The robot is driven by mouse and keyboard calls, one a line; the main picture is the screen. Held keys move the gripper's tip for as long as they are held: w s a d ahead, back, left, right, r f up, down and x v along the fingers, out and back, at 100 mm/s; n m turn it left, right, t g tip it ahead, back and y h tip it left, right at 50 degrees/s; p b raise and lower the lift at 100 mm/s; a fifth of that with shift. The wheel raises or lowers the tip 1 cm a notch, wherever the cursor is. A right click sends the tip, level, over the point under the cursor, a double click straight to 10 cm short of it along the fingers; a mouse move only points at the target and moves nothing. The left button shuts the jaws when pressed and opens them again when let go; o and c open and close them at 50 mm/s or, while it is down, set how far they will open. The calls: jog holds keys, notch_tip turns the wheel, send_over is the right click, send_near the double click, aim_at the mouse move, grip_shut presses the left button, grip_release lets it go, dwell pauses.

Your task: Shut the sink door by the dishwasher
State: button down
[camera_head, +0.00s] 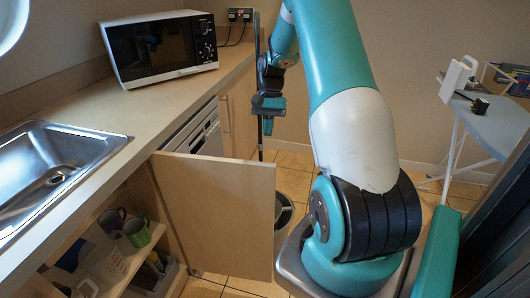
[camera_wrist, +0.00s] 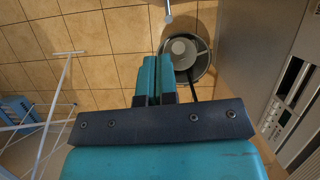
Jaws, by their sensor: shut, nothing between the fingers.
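The sink door (camera_head: 220,212) is a light wood panel. It stands wide open, swung out from the cabinet under the sink (camera_head: 55,165), beside the dishwasher (camera_head: 203,133). My gripper (camera_head: 269,110) is beyond the door in the head view, above its top edge and apart from it. In the wrist view my gripper's teal fingers (camera_wrist: 158,72) are together and empty, above the floor. The dishwasher front (camera_wrist: 285,105) is at the right there. The door does not show clearly in the wrist view.
Mugs (camera_head: 123,226) and other items are inside the open cabinet. A microwave (camera_head: 160,47) stands on the counter. A round bin (camera_wrist: 186,55) stands on the tiled floor beyond the door. An ironing board (camera_head: 490,125) stands at the right.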

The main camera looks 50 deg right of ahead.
jog(key=s+a+f+p, duration=0.1)
jog(key=s+a+f, duration=0.1)
jog(key=a+f, duration=0.2)
jog(key=shift+s+a+f, duration=0.3)
jog(key=shift+s+a, duration=0.05)
jog(key=shift+a, duration=0.25)
